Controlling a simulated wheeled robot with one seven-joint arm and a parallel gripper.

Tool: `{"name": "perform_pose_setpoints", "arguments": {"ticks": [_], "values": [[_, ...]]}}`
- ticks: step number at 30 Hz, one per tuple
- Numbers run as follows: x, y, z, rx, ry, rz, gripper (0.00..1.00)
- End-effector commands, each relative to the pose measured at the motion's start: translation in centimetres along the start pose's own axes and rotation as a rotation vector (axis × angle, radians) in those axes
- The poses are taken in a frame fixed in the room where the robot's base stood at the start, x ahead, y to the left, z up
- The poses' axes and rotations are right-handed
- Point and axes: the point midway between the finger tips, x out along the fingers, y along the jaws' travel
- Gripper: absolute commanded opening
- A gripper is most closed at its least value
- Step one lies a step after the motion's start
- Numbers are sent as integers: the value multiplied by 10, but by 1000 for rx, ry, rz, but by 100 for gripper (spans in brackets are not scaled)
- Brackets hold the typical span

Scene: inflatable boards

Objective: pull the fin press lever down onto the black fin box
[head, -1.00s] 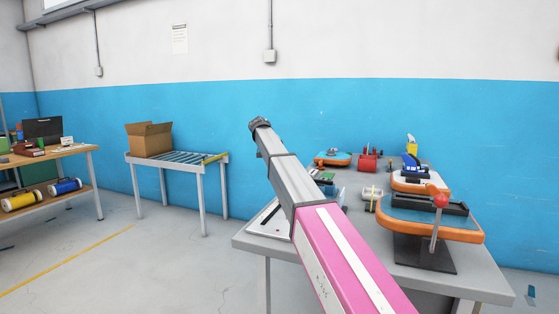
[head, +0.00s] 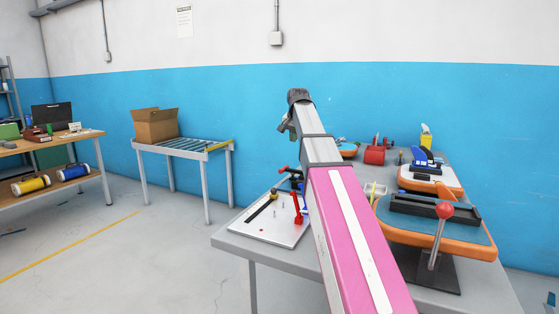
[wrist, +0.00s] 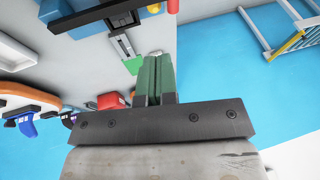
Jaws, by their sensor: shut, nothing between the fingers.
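The fin press lever (head: 437,240) is a grey rod with a red ball knob (head: 444,210), standing up with a slight tilt from a dark base (head: 431,273) at the right front of the table in the head view. The black fin box (head: 434,208) is a long dark piece on an orange-edged teal board (head: 475,243) behind the knob. My gripper (wrist: 154,78) shows green fingers in the wrist view, shut and empty. In the head view my arm reaches away, left of the press, and hides most of the gripper. I cannot make out the lever in the wrist view.
A white board (head: 266,220) with red and blue clamps lies at the grey table's left end. A smaller orange board (head: 430,180) with a blue tool stands behind the press. A roller stand (head: 188,147) with a carton (head: 155,125) is farther left, past open floor.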

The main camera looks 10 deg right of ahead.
Motion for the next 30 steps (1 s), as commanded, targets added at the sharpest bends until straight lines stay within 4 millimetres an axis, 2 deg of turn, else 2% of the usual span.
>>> {"name": "perform_pose_setpoints", "arguments": {"ticks": [5, 21, 30], "values": [[9, 2, 0, 4, -1, -5, 0], [100, 1, 0, 3, -2, -3, 0], [130, -13, 9, 3, -1, -4, 0]]}}
